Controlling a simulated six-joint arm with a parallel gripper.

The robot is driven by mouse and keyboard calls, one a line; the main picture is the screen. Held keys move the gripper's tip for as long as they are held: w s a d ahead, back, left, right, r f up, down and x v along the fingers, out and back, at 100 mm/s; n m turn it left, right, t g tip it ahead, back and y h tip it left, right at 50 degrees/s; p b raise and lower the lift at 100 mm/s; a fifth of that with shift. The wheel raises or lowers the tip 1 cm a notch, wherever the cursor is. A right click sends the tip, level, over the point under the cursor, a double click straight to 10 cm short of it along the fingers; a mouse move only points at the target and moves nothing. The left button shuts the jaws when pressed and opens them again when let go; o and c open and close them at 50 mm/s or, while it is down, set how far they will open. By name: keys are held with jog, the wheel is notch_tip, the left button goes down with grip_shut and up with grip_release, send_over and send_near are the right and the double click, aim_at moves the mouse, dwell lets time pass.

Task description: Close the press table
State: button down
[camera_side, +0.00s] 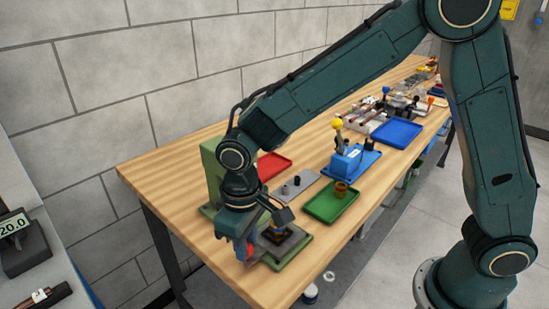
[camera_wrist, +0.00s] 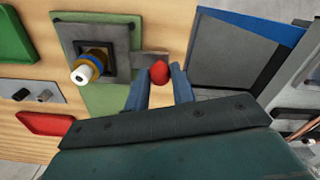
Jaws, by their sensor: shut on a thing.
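The press has a green column (camera_side: 212,165) and a green base (camera_side: 300,242) at the near left end of the bench. Its dark grey press table (camera_side: 290,247) carries a brass-coloured and blue fitting with a white top (camera_wrist: 88,66). A short grey bar (camera_wrist: 148,62) runs from the table to a red knob (camera_wrist: 159,72). My gripper (camera_side: 246,250) points down beside the press, its blue fingers shut on the red knob. In the wrist view the knob shows between the fingertips (camera_wrist: 159,76). My arm partly hides the column and table in the side view.
A red tray (camera_side: 272,165), a grey plate with pegs (camera_side: 297,186), a green tray (camera_side: 328,205) and a blue fixture (camera_side: 352,160) stand farther along the wooden bench. A block wall runs behind. The bench's front edge is close to the press.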

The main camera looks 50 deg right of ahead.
jog(key=shift+w, duration=0.15)
jog(key=shift+w, duration=1.8)
jog(key=c, duration=1.2)
grip_release()
jog(key=shift+r, duration=0.15)
notch_tip(320, 180, up, 14)
jog(key=shift+f, duration=0.2)
